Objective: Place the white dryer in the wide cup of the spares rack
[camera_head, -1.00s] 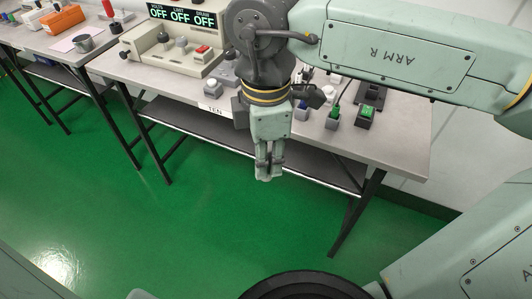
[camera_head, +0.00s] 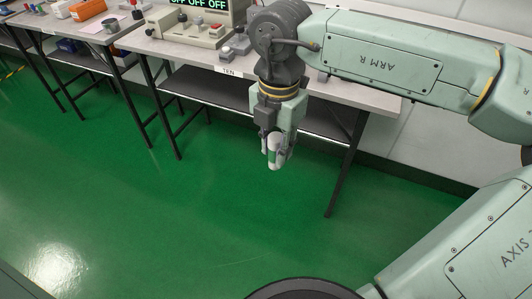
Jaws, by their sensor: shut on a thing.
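My gripper (camera_head: 276,160) points down in front of the right bench and is shut on a white, rounded cylinder, which looks like the white dryer (camera_head: 274,147). The cylinder hangs upright between the fingers, above the green floor and clear of the bench. The fingers hide part of its sides. I cannot make out the spares rack or its wide cup for certain. A small grey cup (camera_head: 111,25) stands on the left bench.
The right bench (camera_head: 340,92) has a front label reading TEN and carries a beige instrument (camera_head: 192,32) with OFF displays. My arm hides part of this bench. The green floor (camera_head: 190,220) is open.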

